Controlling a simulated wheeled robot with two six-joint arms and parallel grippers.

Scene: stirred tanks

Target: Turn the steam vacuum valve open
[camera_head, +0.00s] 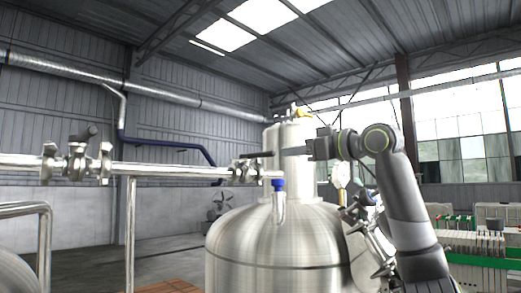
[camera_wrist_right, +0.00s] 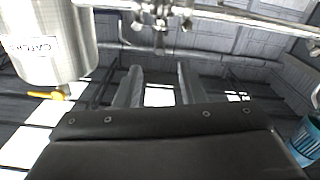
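A metal valve (camera_head: 245,171) sits on the horizontal steel pipe in front of the tall tank, with a dark lever handle (camera_head: 257,155) on top that lies roughly along the pipe. A second valve (camera_head: 76,161) sits further left on the same pipe. No label shows which is the steam vacuum valve. My right gripper (camera_head: 292,147) comes in from the right, just right of the dark handle, and appears apart from it. In the right wrist view its two fingers (camera_wrist_right: 159,85) are spread with nothing between them. A valve (camera_wrist_right: 160,14) shows beyond them at the top. My left gripper is out of view.
The steel tank (camera_head: 275,240) stands behind the pipe's right end, with a blue-capped fitting (camera_head: 279,185) close below my right gripper. A gauge (camera_head: 340,175) and more fittings are beside my right arm. A vertical pipe post (camera_head: 130,230) stands at left.

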